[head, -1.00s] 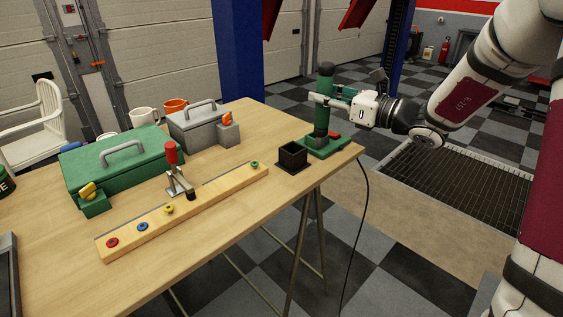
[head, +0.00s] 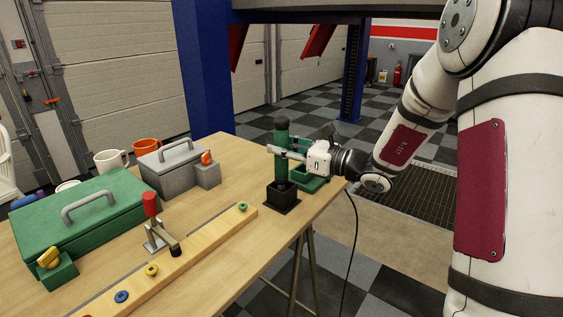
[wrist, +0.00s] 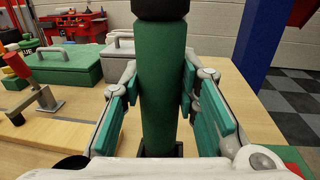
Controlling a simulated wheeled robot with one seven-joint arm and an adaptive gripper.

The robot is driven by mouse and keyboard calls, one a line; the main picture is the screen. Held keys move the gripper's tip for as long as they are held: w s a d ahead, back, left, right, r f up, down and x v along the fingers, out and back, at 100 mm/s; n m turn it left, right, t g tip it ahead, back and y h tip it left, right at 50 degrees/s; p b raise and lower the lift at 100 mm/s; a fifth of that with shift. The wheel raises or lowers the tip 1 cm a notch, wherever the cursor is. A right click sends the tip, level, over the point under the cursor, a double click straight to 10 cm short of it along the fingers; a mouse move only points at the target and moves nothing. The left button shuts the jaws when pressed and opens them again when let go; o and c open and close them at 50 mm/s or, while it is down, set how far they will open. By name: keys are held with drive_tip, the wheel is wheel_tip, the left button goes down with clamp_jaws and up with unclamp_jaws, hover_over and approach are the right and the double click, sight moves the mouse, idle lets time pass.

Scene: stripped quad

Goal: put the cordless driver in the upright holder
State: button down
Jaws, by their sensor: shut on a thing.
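The cordless driver (head: 281,140) is an upright green cylinder with a black top. My gripper (head: 285,152) is shut around its green body from the right. The wrist view shows the driver (wrist: 162,85) between the teal finger pads of my gripper (wrist: 163,102). The upright holder (head: 283,198) is a black square open box on a flat base near the table's right edge. The driver stands over the holder, its lower end at the opening. I cannot tell how deep it reaches. In the wrist view, the holder's dark rim (wrist: 178,150) shows behind the driver's lower end.
A green stand (head: 312,184) is just behind the holder, partly hidden by my gripper. A toggle clamp with a red handle (head: 151,205) stands by a wooden strip (head: 205,240). A grey toolbox (head: 168,172) and a green toolbox (head: 85,215) are to the left.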

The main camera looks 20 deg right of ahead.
sight(282, 160)
drive_tip(key=shift+f, duration=1.65)
drive_tip(key=shift+f+b, duration=0.2)
drive_tip(key=shift+b, duration=0.1)
drive_tip(key=c, duration=1.2)
unclamp_jaws()
